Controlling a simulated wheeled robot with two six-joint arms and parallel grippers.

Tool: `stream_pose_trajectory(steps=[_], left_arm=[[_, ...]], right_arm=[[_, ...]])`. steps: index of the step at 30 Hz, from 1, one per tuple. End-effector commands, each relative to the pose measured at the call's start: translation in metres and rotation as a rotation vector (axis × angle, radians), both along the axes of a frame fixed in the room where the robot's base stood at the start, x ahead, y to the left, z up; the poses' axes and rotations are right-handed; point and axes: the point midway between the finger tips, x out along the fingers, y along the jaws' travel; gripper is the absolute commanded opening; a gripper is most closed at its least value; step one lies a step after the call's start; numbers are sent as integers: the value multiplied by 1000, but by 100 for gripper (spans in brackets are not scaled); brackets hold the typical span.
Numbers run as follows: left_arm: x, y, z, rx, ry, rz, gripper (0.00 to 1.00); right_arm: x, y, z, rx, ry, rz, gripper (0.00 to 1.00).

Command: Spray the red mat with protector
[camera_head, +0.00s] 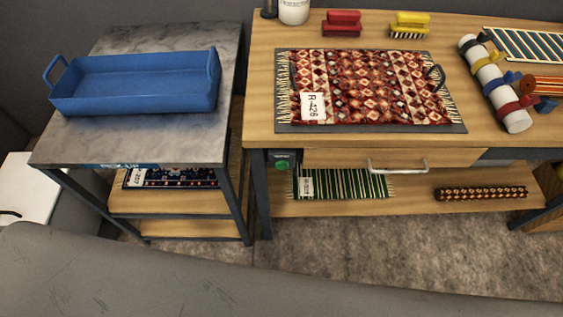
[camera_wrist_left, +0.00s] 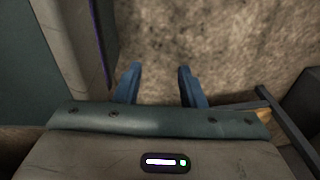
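A red patterned mat (camera_head: 370,85) with cream fringes lies flat on a dark grey board (camera_head: 390,128) on the wooden table, with a white tag reading R-426 at its left end. No protector spray can be made out for certain; a white container (camera_head: 294,11) at the table's back left is cut off by the picture's top edge. My left gripper (camera_wrist_left: 159,72) shows only in the left wrist view, its two blue fingers apart with nothing between them, above the bare floor. My right gripper is not in view.
A blue tray (camera_head: 135,105) stands empty on the side table at left. Red (camera_head: 342,22) and yellow (camera_head: 410,24) brushes sit behind the mat. A strapped white roll (camera_head: 495,85) lies at right. Lower shelves hold a green striped rug (camera_head: 345,184) and a rolled rug (camera_head: 480,193).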

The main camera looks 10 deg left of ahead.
Motion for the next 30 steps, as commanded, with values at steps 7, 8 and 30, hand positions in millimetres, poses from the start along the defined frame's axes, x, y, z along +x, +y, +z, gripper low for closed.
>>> stream_pose_trajectory(steps=[7,8,30], left_arm=[[0,0,0,0,0,0,36],[0,0,0,0,0,0,36],[0,0,0,0,1,0,0]], right_arm=[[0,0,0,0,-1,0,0],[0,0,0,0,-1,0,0],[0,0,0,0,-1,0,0]])
